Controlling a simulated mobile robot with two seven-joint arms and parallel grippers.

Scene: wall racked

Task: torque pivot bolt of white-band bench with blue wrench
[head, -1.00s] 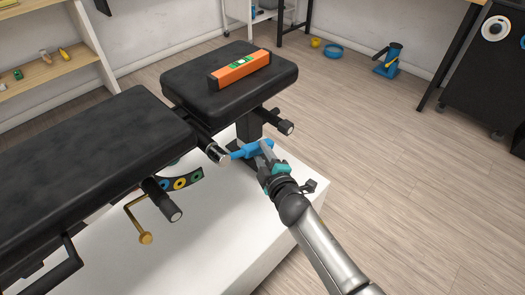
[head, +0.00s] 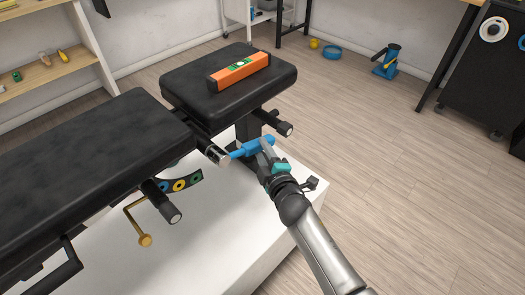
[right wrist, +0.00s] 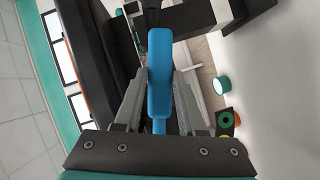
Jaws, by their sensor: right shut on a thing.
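The black padded bench (head: 85,160) stands on a white platform, its smaller seat pad (head: 225,85) at the far end. A silver pivot bolt end (head: 220,157) shows at the joint between the two pads, with a pale band around it. My right gripper (head: 266,150) is shut on the blue wrench (head: 250,148). The wrench's left end lies close beside the bolt end; I cannot tell if they touch. My left gripper is not in view.
An orange level (head: 238,71) lies on the seat pad. A brass-coloured pin handle (head: 143,238) and a curved plate with coloured rings (head: 180,184) are below the bench. The white platform (head: 215,230) is bare in front.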

